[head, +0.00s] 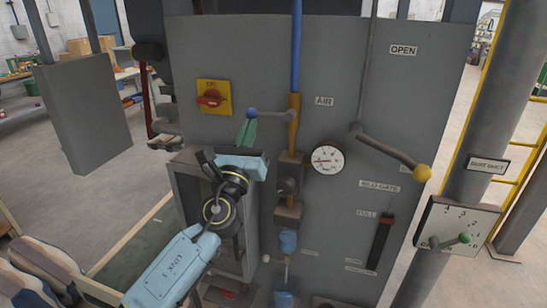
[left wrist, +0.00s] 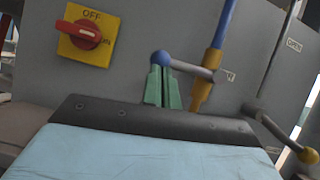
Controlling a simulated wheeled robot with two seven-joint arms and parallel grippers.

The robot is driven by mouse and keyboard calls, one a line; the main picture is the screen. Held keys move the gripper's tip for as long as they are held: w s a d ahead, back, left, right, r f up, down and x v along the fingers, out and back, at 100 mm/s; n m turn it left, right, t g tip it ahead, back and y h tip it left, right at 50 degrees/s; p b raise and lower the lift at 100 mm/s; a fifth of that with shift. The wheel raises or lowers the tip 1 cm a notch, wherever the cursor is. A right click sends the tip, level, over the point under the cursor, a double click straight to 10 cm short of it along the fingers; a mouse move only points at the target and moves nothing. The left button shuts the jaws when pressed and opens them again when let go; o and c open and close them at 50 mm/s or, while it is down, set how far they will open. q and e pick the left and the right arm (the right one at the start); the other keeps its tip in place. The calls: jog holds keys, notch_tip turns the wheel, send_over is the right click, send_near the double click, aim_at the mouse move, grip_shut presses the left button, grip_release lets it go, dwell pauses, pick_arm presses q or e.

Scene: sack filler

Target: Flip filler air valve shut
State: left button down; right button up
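The air valve lever (head: 272,112) sticks out to the left from the blue and orange pipe, beside the AIR label (head: 324,101). It lies roughly across the pipe and ends in a blue ball knob (head: 251,113). My left gripper (head: 247,130) has its green fingers close together, with their tips right at the knob. In the left wrist view, the blue knob (left wrist: 162,58) sits at the tips of the fingers (left wrist: 163,88), not clearly between them. Whether they touch it I cannot tell. My right gripper is not in view.
A red rotary switch (head: 212,98) on a yellow plate is left of the lever. A pressure gauge (head: 327,158) and a long lever with a yellow knob (head: 422,173) are to the right. The grey panel (head: 350,60) stands close behind the valve.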

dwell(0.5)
pick_arm(q)
jog(key=s+f+b, duration=0.5)
jog(key=s+f, duration=0.3)
jog(key=s, duration=0.2)
jog(key=shift+a+f, duration=0.2)
jog(key=shift+a, duration=0.25)
